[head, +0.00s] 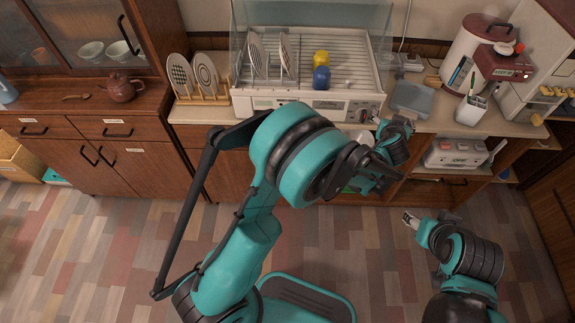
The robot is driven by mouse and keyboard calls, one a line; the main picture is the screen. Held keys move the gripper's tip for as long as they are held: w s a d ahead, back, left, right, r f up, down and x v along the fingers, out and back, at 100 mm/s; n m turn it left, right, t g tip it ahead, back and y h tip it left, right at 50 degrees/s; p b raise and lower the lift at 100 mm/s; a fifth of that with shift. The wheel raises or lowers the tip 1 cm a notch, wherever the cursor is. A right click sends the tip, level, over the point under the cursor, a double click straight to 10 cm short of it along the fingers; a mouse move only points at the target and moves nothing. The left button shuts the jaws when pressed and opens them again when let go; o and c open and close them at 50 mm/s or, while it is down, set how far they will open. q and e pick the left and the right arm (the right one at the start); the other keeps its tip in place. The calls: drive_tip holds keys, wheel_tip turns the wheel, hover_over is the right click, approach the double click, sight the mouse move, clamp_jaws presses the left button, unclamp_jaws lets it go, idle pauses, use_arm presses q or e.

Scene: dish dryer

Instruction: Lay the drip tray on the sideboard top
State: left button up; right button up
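A flat grey-blue tray-like piece (412,98), which looks like the drip tray, rests on the wooden counter just right of the dish dryer (300,104). My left gripper (394,124) is at the counter's front edge, just below this piece and by the dryer's front right corner. I cannot tell whether it touches either, or whether its fingers are open. My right gripper (409,219) is low over the floor in front of the counter, apart from everything; its finger opening is too small to judge. The sideboard top (52,101) is at the left.
The dryer holds plates, a yellow cup (321,58) and a blue cup (322,78). A plate rack (203,98) stands left of it. A teapot (121,88) and wooden spoon (76,97) lie on the sideboard. A utensil holder (471,110) stands at right.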

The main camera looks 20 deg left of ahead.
use_arm(q)
drive_tip(key=s+a+r+g, duration=0.1)
drive_tip(key=s+a+r, duration=0.2)
drive_tip(key=s+a, duration=0.25)
drive_tip(key=s+a+r+g+y, duration=0.1)
drive_tip(key=s+a+r, duration=0.2)
drive_tip(key=s+a, duration=0.3)
drive_tip(key=s+a+r+g, duration=0.1)
drive_tip(key=s+a+r, duration=0.25)
drive_tip(key=a, duration=0.35)
drive_tip(key=s+a+f+g, duration=0.1)
drive_tip(key=s+a+f, duration=0.1)
drive_tip(key=s, duration=0.8)
drive_tip(key=s+a+f+g+h, duration=0.1)
drive_tip(key=s+a, duration=0.2)
drive_tip(key=s, duration=0.7)
drive_tip(key=shift+a+f+g, duration=0.2)
drive_tip(key=shift+f+g, duration=0.1)
drive_tip(key=shift+f, duration=0.1)
drive_tip(key=shift+w, duration=0.1)
